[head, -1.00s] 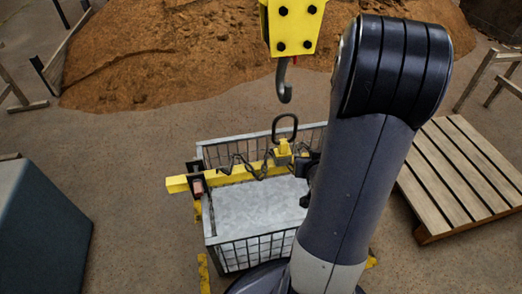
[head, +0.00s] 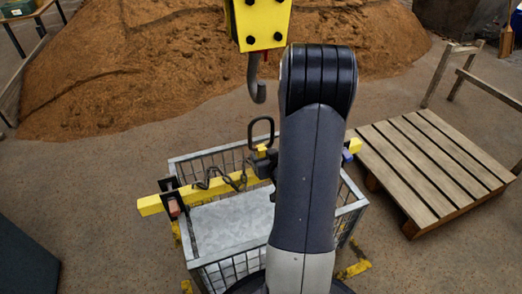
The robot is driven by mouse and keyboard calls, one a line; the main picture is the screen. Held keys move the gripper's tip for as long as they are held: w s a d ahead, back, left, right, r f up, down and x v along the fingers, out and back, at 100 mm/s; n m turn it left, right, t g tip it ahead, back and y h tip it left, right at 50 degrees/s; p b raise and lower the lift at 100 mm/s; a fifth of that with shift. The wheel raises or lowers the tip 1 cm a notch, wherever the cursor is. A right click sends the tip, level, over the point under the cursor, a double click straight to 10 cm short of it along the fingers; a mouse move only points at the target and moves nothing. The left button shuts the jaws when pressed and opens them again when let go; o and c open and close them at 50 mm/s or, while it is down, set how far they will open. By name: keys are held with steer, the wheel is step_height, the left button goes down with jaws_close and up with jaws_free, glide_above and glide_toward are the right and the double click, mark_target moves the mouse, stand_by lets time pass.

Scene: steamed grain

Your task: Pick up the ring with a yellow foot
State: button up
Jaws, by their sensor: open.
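The dark ring (head: 261,132) stands upright on its small yellow foot, on top of the yellow beam (head: 153,205) that lies across the wire basket. In the head view it is just left of my arm. My gripper (head: 264,166) shows only as a dark part at the arm's left edge, close below and beside the ring's foot. It is open and the ring is not held in it. My arm hides most of the gripper and part of the beam, so I cannot tell whether they touch.
A chain (head: 222,181) hangs along the beam. The wire basket (head: 228,262) with a grey load stands below. A grey hook (head: 257,88) under a yellow block (head: 262,22) hangs just above the ring. A wooden pallet (head: 432,165) lies right; a grain heap (head: 150,75) is behind.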

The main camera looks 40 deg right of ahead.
mark_target(263, 152)
steer(key=x, duration=0.3)
steer(key=shift+w+b, duration=0.25)
steer(key=shift+b, duration=0.1)
jaws_close()
stand_by(0.4)
steer(key=shift+d+r, duration=0.1)
